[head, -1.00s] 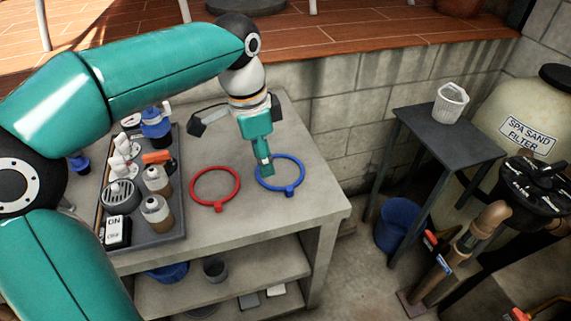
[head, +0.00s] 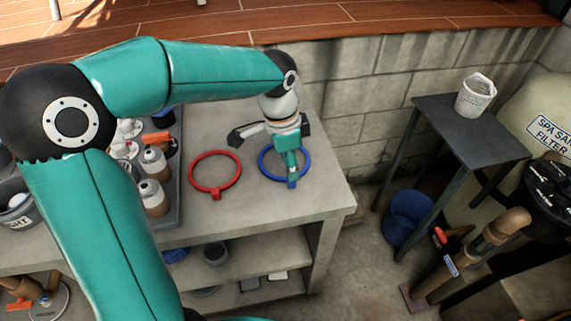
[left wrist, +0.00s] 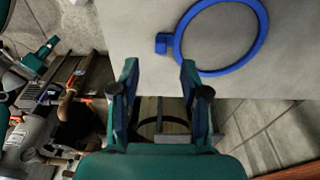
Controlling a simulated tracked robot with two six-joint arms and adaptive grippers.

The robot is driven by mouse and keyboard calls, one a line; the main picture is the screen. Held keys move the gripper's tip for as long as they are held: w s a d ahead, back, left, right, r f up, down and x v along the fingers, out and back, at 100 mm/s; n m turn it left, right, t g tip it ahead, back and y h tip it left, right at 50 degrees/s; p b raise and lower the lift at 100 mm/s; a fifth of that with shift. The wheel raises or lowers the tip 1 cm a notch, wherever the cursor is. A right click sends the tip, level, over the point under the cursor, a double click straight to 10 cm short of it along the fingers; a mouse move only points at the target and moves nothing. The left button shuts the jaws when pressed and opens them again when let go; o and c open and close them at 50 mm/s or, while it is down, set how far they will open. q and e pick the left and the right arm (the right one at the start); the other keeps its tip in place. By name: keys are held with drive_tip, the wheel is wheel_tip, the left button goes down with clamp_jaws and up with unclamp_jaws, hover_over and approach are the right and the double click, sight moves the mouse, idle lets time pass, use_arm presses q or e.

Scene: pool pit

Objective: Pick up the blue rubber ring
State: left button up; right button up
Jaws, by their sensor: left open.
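The blue rubber ring (head: 308,162) lies flat on the grey bench, its small tab toward the front edge. My left gripper (head: 291,176) reaches down over the ring near the tab and hides part of it. In the left wrist view my left gripper (left wrist: 159,72) has its fingers apart with nothing between them. There the blue ring (left wrist: 222,71) shows beyond the fingertips, mostly to the right, with its tab ahead of the gap. Whether a finger touches it I cannot tell. I cannot make out my right gripper.
A red ring (head: 194,182) lies left of the blue one. A dark tray (head: 172,205) with bottles and fittings stands further left. A block wall (head: 345,110) rises behind the bench. A dark side table (head: 450,118) with a white basket (head: 475,96) and a blue bucket (head: 408,218) are to the right.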

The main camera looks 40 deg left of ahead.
use_arm(q)
drive_tip(key=shift+w+d+f, duration=0.1)
drive_tip(key=shift+w+f, duration=0.05)
drive_tip(key=shift+f, duration=1.35)
drive_tip(key=shift+w+d+f, duration=0.1)
drive_tip(key=shift+w+f, duration=0.05)
drive_tip(key=shift+f, duration=1.3)
drive_tip(key=shift+c, duration=0.2)
clamp_jaws()
